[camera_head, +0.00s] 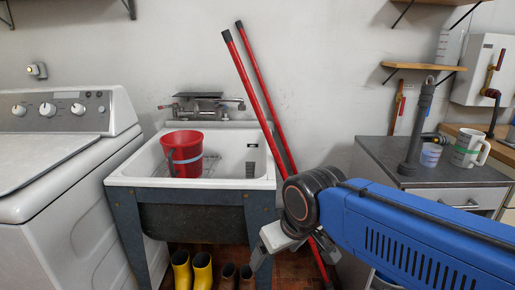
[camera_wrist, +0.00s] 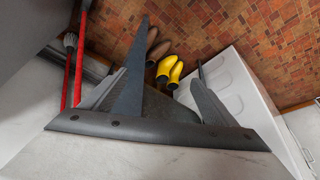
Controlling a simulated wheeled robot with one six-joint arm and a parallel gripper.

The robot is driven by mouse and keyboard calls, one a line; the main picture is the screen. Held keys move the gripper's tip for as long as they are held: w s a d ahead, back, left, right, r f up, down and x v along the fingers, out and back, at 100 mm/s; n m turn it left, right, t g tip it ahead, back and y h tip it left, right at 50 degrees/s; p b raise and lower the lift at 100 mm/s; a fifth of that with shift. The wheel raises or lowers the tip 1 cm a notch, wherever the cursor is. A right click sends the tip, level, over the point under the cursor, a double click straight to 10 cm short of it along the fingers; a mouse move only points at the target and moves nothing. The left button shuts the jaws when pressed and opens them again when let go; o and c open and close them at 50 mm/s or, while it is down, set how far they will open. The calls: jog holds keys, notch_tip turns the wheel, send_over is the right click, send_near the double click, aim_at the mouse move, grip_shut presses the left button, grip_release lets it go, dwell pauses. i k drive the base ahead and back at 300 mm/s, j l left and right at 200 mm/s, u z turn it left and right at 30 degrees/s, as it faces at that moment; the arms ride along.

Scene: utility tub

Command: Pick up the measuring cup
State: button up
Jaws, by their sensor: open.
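A small pale cup with bluish markings (camera_head: 431,155), which looks like the measuring cup, stands upright on the grey counter (camera_head: 393,160) at the right in the head view. A grey upright pipe stands just left of it and a mug just right. Its handle cannot be made out. My gripper (camera_head: 292,246) is in front of the tub's right leg, well left of the cup and lower than the counter top. It is open with nothing seen between its fingers. The cup is not in the wrist view.
The white utility tub (camera_head: 262,184) holds a red bucket (camera_head: 182,153). Red poles (camera_head: 256,85) lean behind my gripper. The grey pipe (camera_head: 418,130) and white mug with green print (camera_head: 468,151) crowd the cup. Yellow boots (camera_head: 202,271) stand below the tub; a washer (camera_head: 60,160) is left.

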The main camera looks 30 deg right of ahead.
aim_at(430, 153)
jog(key=z, duration=1.9)
jog(key=i+j, duration=0.1)
jog(key=j, duration=0.35)
jog(key=i+j+u, duration=0.1)
jog(key=j, duration=0.35)
jog(key=i+j+u, duration=0.1)
jog(key=j, duration=0.35)
jog(key=l, duration=0.65)
